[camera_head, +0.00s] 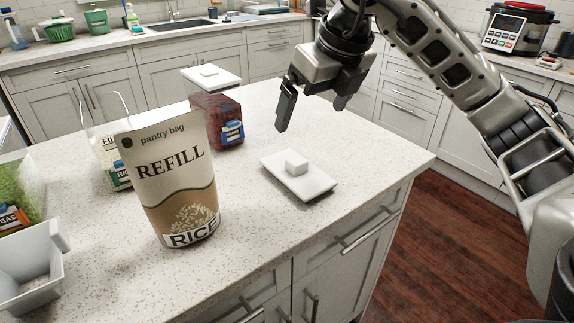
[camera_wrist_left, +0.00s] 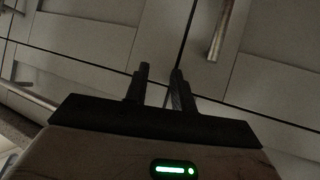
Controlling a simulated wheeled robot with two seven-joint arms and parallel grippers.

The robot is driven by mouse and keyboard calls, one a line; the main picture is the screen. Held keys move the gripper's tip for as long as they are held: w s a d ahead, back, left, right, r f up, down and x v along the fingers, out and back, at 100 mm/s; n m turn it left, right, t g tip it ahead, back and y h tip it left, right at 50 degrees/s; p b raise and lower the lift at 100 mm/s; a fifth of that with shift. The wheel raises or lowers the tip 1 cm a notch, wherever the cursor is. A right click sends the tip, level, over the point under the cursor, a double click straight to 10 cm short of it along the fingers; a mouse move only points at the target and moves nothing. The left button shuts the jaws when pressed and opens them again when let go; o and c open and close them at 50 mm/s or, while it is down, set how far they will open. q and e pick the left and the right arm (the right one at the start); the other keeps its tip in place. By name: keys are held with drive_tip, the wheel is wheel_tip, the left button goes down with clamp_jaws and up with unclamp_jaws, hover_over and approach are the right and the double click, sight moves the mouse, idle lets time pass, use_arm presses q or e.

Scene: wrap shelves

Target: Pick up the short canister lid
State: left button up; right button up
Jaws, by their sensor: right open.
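A white rectangular lid (camera_head: 315,184) with a block-shaped knob lies flat on the near counter, right of the pantry bag. Which lid belongs to the short canister is not clear. My right gripper (camera_head: 312,115) is open and empty, pointing down above and behind the nearer lid, apart from it. My left gripper (camera_wrist_left: 160,72) shows only in the left wrist view, fingers apart with nothing between them, facing cabinet fronts.
A rice refill bag (camera_head: 172,180) stands upright left of the nearer lid. A clear rice canister (camera_head: 112,158), a green-filled canister (camera_head: 20,195) and a white scoop-like container (camera_head: 30,272) are at left. The counter (camera_head: 255,225) is clear around the nearer lid; its right edge is close.

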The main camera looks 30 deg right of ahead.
approach(298, 160)
drive_tip(key=x, duration=0.5)
drive_tip(key=shift+w+a+f, duration=0.15)
drive_tip(key=shift+w+a, duration=0.1)
drive_tip(key=x, duration=0.5)
drive_tip(key=shift+s+d+f, duration=0.1)
drive_tip(key=shift+d+f, duration=0.05)
drive_tip(key=shift+d, duration=0.05)
drive_tip(key=c, duration=1.1)
